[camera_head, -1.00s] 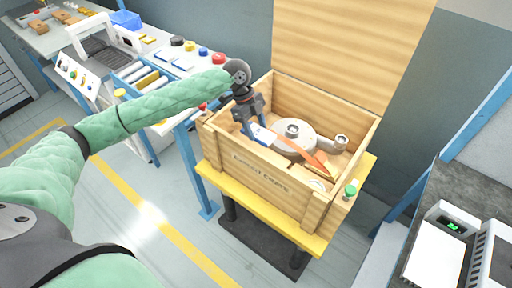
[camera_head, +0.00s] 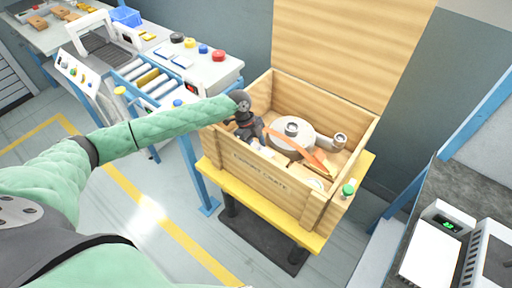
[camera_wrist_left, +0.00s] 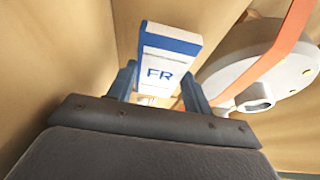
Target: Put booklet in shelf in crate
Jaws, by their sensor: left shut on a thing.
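The booklet (camera_wrist_left: 165,60) is white and blue with "FR" on it. In the left wrist view it stands between the two fingers of my left gripper (camera_wrist_left: 165,92), which is shut on it. In the head view my left gripper (camera_head: 252,135) reaches down inside the left part of the wooden crate (camera_head: 268,186); the booklet is mostly hidden there by the gripper and the crate's front wall. A shelf in the crate cannot be made out clearly. My right gripper is not in view.
A white blower (camera_head: 294,136) with an orange strap (camera_head: 315,161) lies in the crate, right of my left gripper. The open lid (camera_head: 345,50) stands behind. The crate rests on a yellow stand (camera_head: 225,182) with a green button (camera_head: 348,190). A roller conveyor (camera_head: 155,80) is at left.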

